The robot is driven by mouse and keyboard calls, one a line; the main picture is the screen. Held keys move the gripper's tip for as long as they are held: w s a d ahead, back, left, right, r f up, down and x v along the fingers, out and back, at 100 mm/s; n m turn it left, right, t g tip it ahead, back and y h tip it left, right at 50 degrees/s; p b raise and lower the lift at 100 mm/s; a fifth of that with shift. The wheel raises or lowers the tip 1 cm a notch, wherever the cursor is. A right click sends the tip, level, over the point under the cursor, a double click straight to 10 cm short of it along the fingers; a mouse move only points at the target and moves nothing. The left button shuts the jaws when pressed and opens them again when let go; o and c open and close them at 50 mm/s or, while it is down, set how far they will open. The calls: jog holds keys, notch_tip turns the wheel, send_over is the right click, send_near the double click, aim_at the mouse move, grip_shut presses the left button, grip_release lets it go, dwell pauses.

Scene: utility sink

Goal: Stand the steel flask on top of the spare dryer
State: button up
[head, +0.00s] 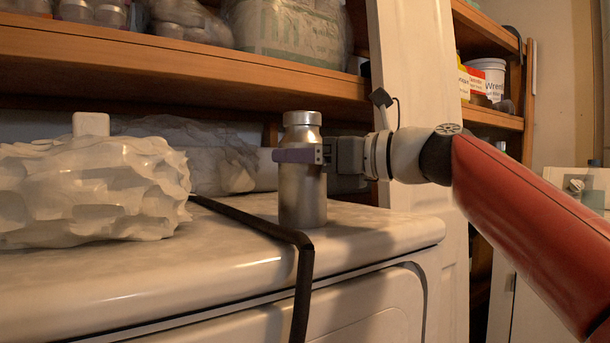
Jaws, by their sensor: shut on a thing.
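The steel flask (302,200) is upright over the white dryer top (370,229), near its right end. Its base looks to be at the surface, but I cannot tell for certain whether it touches. My gripper (301,155) comes in from the right and is shut on the flask's upper body, just below the shoulder and cap. One purple-grey finger shows across the front of the flask. The other finger is hidden behind it.
A dark strap or bar (255,223) runs across the dryer top and down its front, just left of the flask. A white, lumpy object (90,190) fills the left of the top. Wooden shelves (180,60) with jars and packages hang behind and above.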

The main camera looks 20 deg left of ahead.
jog(key=shift+r, duration=0.1)
jog(key=o, duration=1.4)
jog(key=shift+o, duration=0.2)
jog(key=b+v, duration=0.3)
jog(key=v, duration=0.9)
